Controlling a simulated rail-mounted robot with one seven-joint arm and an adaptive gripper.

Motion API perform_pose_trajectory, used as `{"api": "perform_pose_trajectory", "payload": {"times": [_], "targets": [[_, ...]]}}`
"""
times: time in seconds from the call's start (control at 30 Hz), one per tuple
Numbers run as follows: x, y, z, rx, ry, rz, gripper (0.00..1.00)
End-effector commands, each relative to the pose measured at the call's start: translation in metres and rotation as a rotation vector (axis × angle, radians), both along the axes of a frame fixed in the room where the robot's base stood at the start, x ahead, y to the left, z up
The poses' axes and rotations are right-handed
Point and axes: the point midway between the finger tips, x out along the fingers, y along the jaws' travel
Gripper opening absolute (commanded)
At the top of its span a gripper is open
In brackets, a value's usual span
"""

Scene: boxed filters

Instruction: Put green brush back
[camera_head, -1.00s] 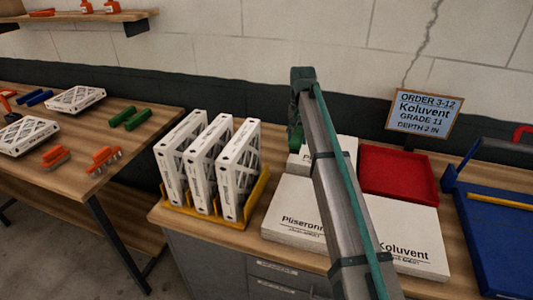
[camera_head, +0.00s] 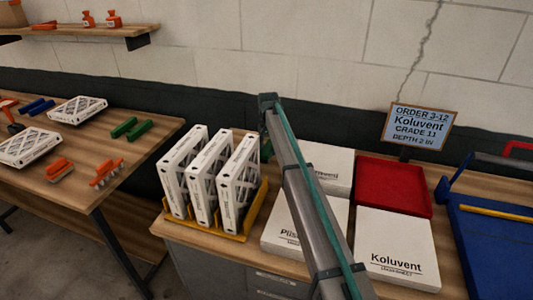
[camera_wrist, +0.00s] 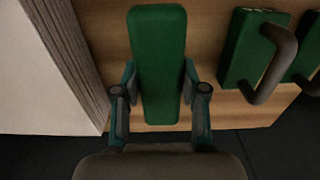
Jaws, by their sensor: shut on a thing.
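In the wrist view, a long green brush (camera_wrist: 158,50) lies between the two fingers of my gripper (camera_wrist: 159,78), which is shut on it. Its far end points up the picture, over a wooden surface. Two more green pieces with grey handles show to the right of it, the nearer one (camera_wrist: 243,50) whole and the other (camera_wrist: 311,45) cut by the picture edge. In the head view, a bit of green (camera_head: 266,149) shows between the upright filters and my arm. My gripper and the held brush cannot be made out clearly there.
White filters (camera_head: 238,185) stand in a yellow rack (camera_head: 258,212). White cartons (camera_head: 398,250) and a red tray (camera_head: 394,185) lie right of my arm. A blue tray (camera_head: 490,240) is far right. The left table (camera_head: 110,180) holds green blocks (camera_head: 124,127) and orange brushes (camera_head: 107,171).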

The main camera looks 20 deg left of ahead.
Motion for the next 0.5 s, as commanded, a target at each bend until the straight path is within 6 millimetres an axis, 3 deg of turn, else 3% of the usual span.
{"api": "perform_pose_trajectory", "payload": {"times": [0.27, 0.5], "targets": [[0.007, 0.010, -0.012, 0.000, 0.001, 0.000, 0.10], [0.006, 0.010, -0.040, -0.001, 0.001, 0.000, 0.10]]}}
